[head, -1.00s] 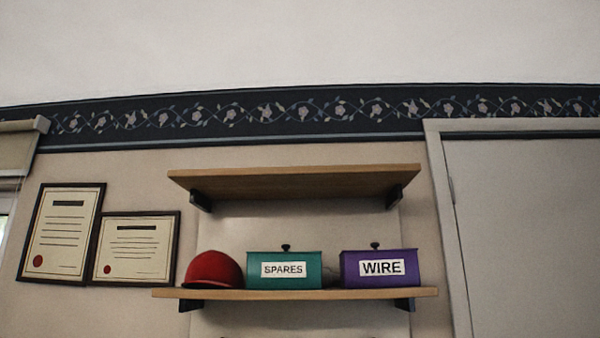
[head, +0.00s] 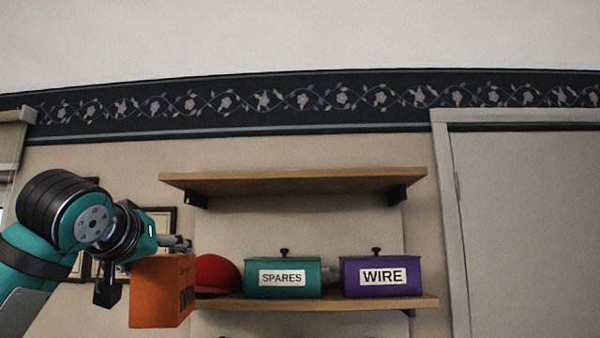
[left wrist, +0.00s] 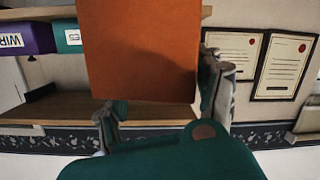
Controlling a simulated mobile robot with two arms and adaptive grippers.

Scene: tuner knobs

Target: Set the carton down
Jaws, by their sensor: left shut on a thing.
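The carton (head: 153,297) is an orange box with dark lettering on its right side, only partly readable. My left gripper (head: 142,264) is shut on the carton near its top and holds it up at the left end of the lower shelf (head: 330,303), in front of the red cap or helmet. Whether the carton touches the shelf cannot be told. In the left wrist view, which is upside down, the carton (left wrist: 138,50) sits between the two fingers (left wrist: 158,95). My right gripper is not in view.
On the lower shelf stand a red cap or helmet (head: 217,273), a teal SPARES box (head: 282,290) and a purple WIRE box (head: 381,289), with knobbed lids. The upper shelf (head: 300,180) shows nothing on it from below. A door (head: 530,220) is at right.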

